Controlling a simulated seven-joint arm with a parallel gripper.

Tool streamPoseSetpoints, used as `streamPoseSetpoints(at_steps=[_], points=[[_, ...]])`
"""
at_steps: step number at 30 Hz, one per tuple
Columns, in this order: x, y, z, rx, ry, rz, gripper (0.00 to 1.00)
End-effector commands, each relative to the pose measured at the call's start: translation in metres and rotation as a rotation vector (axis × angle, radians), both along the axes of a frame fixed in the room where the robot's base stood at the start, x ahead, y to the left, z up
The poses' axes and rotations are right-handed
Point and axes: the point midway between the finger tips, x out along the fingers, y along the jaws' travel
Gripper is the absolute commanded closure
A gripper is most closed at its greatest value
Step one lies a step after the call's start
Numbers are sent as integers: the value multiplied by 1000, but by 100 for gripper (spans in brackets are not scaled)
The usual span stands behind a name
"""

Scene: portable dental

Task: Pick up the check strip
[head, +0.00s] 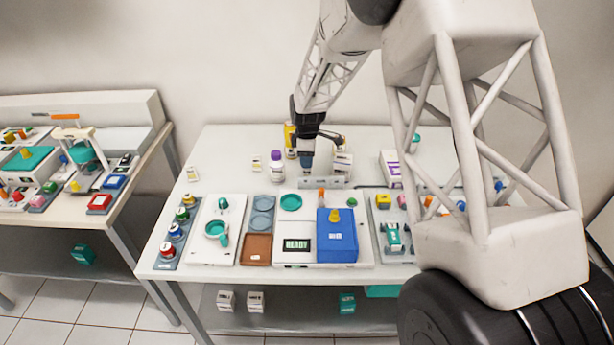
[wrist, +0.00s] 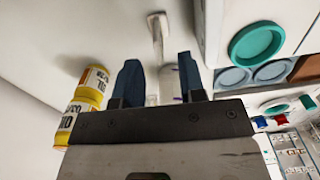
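My gripper (head: 306,168) points down over the back of the table, just behind a grey rack (head: 335,184). In the wrist view my gripper (wrist: 158,75) has its two dark blue fingers apart. Between and beyond the fingertips is a slim pale piece (wrist: 160,35); I cannot tell whether it is the check strip. A whitish shape with a hint of purple shows between the fingers, partly hidden by the gripper body. No object is clearly identifiable as the check strip in the head view.
A purple-capped bottle (head: 277,168) stands left of my gripper. Yellow bottles (wrist: 90,90) stand behind it. A blue box (head: 337,246), a READY display (head: 297,245) and a teal round dish (head: 290,202) sit in front.

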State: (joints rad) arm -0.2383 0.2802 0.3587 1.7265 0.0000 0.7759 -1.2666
Motion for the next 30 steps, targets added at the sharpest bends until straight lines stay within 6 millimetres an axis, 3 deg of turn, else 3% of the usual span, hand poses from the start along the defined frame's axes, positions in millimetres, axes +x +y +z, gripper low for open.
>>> streamPoseSetpoints(at_steps=[12, 30], points=[[1, 0, -42, 0, 1, 0, 63], [1, 0, -44, 0, 0, 0, 63]])
